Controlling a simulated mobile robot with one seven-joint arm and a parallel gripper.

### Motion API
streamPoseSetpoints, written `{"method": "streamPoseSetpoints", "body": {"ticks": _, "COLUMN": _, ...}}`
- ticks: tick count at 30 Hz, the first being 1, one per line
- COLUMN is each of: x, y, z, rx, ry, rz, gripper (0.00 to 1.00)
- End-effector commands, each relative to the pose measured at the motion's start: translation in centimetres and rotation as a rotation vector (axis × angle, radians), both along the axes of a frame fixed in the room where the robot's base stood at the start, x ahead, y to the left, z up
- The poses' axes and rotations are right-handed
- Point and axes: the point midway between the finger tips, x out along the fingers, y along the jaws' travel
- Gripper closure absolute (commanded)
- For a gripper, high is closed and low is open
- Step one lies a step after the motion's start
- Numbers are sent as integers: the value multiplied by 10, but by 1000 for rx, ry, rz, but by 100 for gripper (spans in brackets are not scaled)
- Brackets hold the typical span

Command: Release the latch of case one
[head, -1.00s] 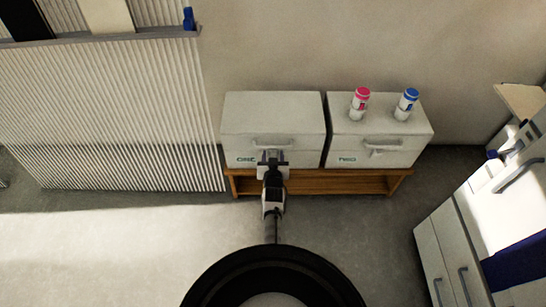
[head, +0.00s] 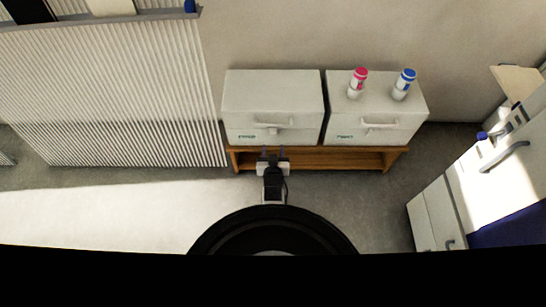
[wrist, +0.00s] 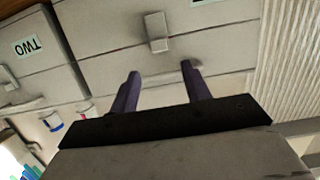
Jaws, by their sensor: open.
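Case one (head: 272,94) is a pale grey box, on the left of two on a low wooden bench. Its front has a bar handle (head: 290,123), with a small latch (head: 272,131) below it. The blurred label is left of the latch. The wrist view is upside down and shows the latch (wrist: 157,32) as a small block on the front. My gripper (head: 273,152) is open and empty, below and in front of the latch. In the wrist view its two purple fingers (wrist: 163,82) point at the case front, apart from the latch. I cannot tell whether the latch is released.
Case two (head: 400,112) stands close on the right, with a red-capped bottle (head: 358,84) and a blue-capped bottle (head: 403,85) on top. The wooden bench (head: 340,159) is under both. A ribbed panel (head: 110,95) stands left and white cabinets (head: 490,190) right. Floor in front is clear.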

Motion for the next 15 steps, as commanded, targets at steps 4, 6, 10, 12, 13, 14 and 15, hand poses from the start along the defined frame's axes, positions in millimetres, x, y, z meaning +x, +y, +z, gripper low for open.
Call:
{"method": "streamPoseSetpoints", "body": {"ticks": 4, "x": -25, "y": 0, "z": 6, "rx": 0, "ry": 0, "rz": 0, "gripper": 53}}
{"method": "streamPoseSetpoints", "body": {"ticks": 6, "x": -33, "y": 0, "z": 8, "rx": 0, "ry": 0, "rz": 0, "gripper": 53}}
{"method": "streamPoseSetpoints", "body": {"ticks": 10, "x": -42, "y": 0, "z": 11, "rx": 0, "ry": 0, "rz": 0, "gripper": 53}}
{"method": "streamPoseSetpoints", "body": {"ticks": 12, "x": -44, "y": 0, "z": 12, "rx": 0, "ry": 0, "rz": 0, "gripper": 53}}
{"method": "streamPoseSetpoints", "body": {"ticks": 13, "x": -45, "y": 0, "z": 12, "rx": 0, "ry": 0, "rz": 0, "gripper": 53}}
{"method": "streamPoseSetpoints", "body": {"ticks": 14, "x": -45, "y": 0, "z": 12, "rx": 0, "ry": 0, "rz": 0, "gripper": 53}}
{"method": "streamPoseSetpoints", "body": {"ticks": 15, "x": -45, "y": 0, "z": 13, "rx": 0, "ry": -1, "rz": 0, "gripper": 53}}
